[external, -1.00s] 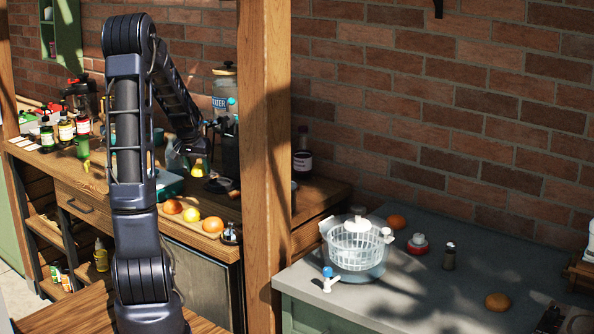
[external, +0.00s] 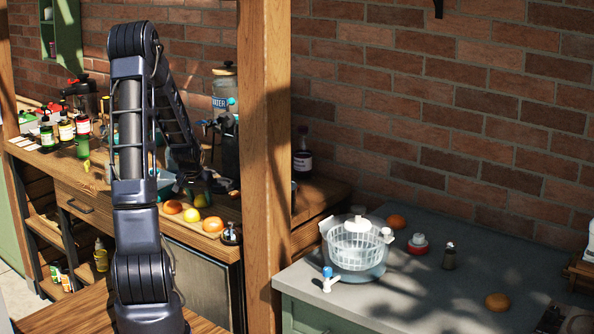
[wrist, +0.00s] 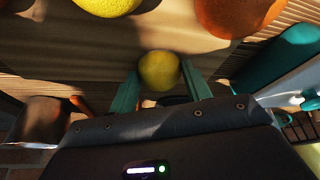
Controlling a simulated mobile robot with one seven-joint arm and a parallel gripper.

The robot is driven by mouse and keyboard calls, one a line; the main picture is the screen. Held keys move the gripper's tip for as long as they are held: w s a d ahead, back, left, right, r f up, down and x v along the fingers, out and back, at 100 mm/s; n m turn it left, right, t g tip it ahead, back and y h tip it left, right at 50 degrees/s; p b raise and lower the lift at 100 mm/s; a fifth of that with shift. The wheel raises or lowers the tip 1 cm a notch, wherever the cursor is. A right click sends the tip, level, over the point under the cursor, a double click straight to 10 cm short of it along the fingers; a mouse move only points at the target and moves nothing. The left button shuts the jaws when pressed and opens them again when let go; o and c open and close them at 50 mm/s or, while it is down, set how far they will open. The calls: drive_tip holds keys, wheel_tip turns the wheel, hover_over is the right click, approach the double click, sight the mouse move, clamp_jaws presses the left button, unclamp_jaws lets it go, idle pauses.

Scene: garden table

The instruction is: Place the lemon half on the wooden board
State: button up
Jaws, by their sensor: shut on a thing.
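The yellow lemon half (wrist: 159,71) sits between the two teal fingers of my gripper (wrist: 161,76) in the wrist view, and they are shut on it. In the external view the lemon half (external: 201,200) shows small and shaded, low by the fruit on the wooden board (external: 180,229). The board's pale wood (wrist: 85,52) also lies below the gripper in the wrist view. I cannot tell whether the lemon half touches the board.
A whole lemon (external: 191,215) lies between two oranges (external: 172,207) and (external: 213,225) on the board, close to the gripper. A teal object (wrist: 290,50) is at the right of the wrist view. Bottles (external: 66,130) stand at the left, and a wooden post (external: 264,170) at the right.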

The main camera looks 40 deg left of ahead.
drive_tip(key=o, duration=1)
drive_tip(key=shift+f, duration=0.1)
drive_tip(key=shift+c, duration=0.2)
drive_tip(key=v, duration=1.2)
drive_tip(key=shift+r, duration=0.25)
